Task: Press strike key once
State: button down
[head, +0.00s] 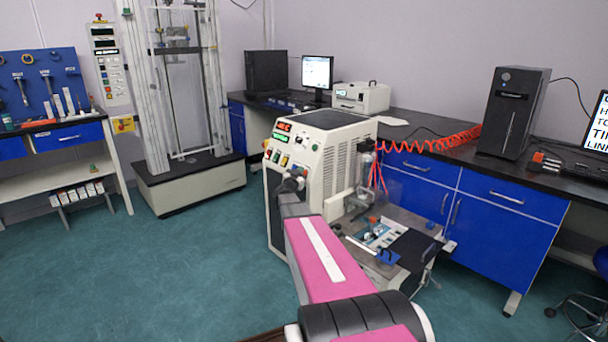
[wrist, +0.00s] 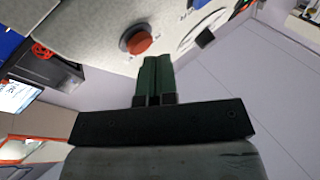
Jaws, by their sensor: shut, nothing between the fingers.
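The cream rheometer (head: 318,140) stands in the middle of the head view. Its sloped front panel has red and green displays and several small coloured keys (head: 277,157). Which one is the strike key is too small to read. My arm reaches to this panel, and its end covers the panel's lower part. In the wrist view, my gripper (wrist: 153,60) has its green fingers shut together and empty. The fingertips are close to a pale panel. A red round button (wrist: 138,43) in a dark ring lies just left of the tips. Contact cannot be told.
A red coiled hose (head: 430,143) runs from the machine to the right. Blue cabinets (head: 500,205) line the wall. A tall test frame (head: 185,100) stands at the left. The green floor at the left is clear.

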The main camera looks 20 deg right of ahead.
jog(key=shift+s+a+r, duration=0.15)
jog(key=shift+a+r, duration=0.05)
jog(key=shift+a, duration=0.15)
jog(key=a, duration=0.1)
jog(key=s+a+r, duration=0.1)
jog(key=a+r, duration=0.1)
jog(key=a, duration=0.1)
jog(key=shift+s+a+r, duration=0.1)
jog(key=shift+s+r, duration=0.05)
jog(key=shift+s, duration=0.1)
dwell(0.3)
jog(key=shift+a, duration=0.1)
dwell(0.6)
